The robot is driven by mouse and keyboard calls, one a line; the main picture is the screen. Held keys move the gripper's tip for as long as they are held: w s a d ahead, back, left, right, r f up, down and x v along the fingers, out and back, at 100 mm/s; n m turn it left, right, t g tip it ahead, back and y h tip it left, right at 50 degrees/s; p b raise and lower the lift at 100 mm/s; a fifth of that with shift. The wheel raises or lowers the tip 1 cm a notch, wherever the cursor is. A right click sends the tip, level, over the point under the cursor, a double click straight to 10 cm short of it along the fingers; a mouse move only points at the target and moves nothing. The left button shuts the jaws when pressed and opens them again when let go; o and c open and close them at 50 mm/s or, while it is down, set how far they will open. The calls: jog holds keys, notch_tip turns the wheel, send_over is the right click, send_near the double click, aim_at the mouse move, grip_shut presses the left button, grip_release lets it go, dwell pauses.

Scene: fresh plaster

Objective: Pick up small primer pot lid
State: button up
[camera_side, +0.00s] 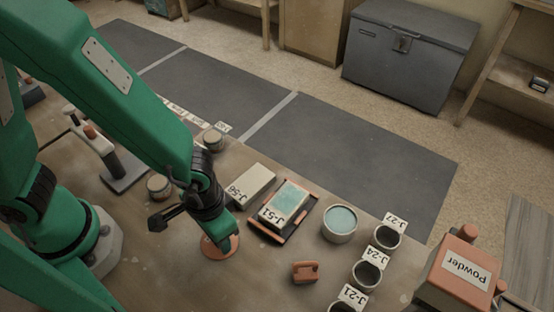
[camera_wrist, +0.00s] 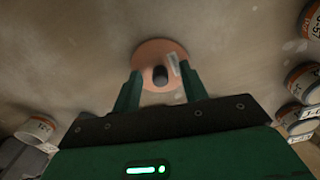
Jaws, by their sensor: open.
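The small primer pot lid is an orange disc with a dark round knob. In the side view the lid (camera_side: 229,248) lies flat on the table, partly hidden behind my gripper (camera_side: 218,234). In the wrist view the lid (camera_wrist: 150,49) is at the upper middle, with a pale strip on its right part. My gripper (camera_wrist: 161,77) is open there, its two green fingers on either side of the knob. Whether they touch the lid I cannot tell.
A box marked J-56 (camera_side: 258,178) and an orange-edged tray (camera_side: 301,229) stand beyond the lid. An open pot with teal content (camera_side: 340,235), several labelled pots and an orange block (camera_side: 305,272) are to the right. Bare table surrounds the lid.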

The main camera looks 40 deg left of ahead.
jog(key=shift+c, duration=0.2)
grip_shut()
jog(key=shift+r, duration=0.2)
notch_tip(320, 180, up, 10)
jog(key=shift+f, duration=0.15)
dwell(0.6)
jog(key=shift+w, duration=0.1)
dwell(0.5)
jog(key=w+d, duration=1.7)
jog(key=d, duration=0.1)
jog(key=shift+r, duration=0.45)
